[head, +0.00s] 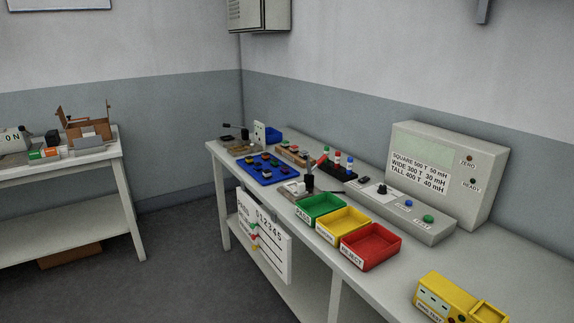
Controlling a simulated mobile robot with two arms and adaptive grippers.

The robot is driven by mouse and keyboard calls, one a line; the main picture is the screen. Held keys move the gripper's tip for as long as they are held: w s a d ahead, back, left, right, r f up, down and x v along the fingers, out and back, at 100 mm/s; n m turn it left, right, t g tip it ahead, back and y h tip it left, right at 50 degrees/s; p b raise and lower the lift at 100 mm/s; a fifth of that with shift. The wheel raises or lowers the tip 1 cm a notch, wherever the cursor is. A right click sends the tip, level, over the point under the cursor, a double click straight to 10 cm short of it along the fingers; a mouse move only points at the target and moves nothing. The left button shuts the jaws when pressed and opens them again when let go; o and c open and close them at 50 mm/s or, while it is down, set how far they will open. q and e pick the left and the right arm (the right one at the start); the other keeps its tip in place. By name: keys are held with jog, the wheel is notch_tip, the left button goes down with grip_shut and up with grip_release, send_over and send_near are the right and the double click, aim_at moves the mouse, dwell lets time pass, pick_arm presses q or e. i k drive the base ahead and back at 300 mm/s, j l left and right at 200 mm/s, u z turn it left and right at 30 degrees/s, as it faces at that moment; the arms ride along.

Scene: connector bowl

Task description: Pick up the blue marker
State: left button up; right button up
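A small upright piece with a blue top (350,163) stands in a dark holder (333,171) near the middle of the right-hand bench. It looks like the blue marker, but it is too small to be sure. Just left of it in the same holder stand similar pieces, one with a red top (326,150) and one with red and white on it (338,156). Neither of my grippers is in view.
The white bench (500,245) also bears a blue board (262,176), green (319,208), yellow (343,226) and red (370,246) trays, and a large meter console (448,165) behind. A yellow tester (445,298) stands nearest. Another table (65,165) is at left; floor (185,270) between is clear.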

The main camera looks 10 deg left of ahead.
aim_at(350, 160)
jog(key=i+j+z, duration=0.1)
jog(key=j, duration=0.25)
jog(key=i+j+z, duration=0.1)
jog(key=i+j, duration=0.15)
jog(key=j, duration=0.15)
jog(key=i+j+z, duration=0.1)
jog(key=j, duration=0.3)
jog(key=i+j+z, duration=0.1)
jog(key=j, duration=0.3)
jog(key=i+j+z, duration=0.1)
jog(key=j, duration=0.3)
jog(key=i, duration=0.05)
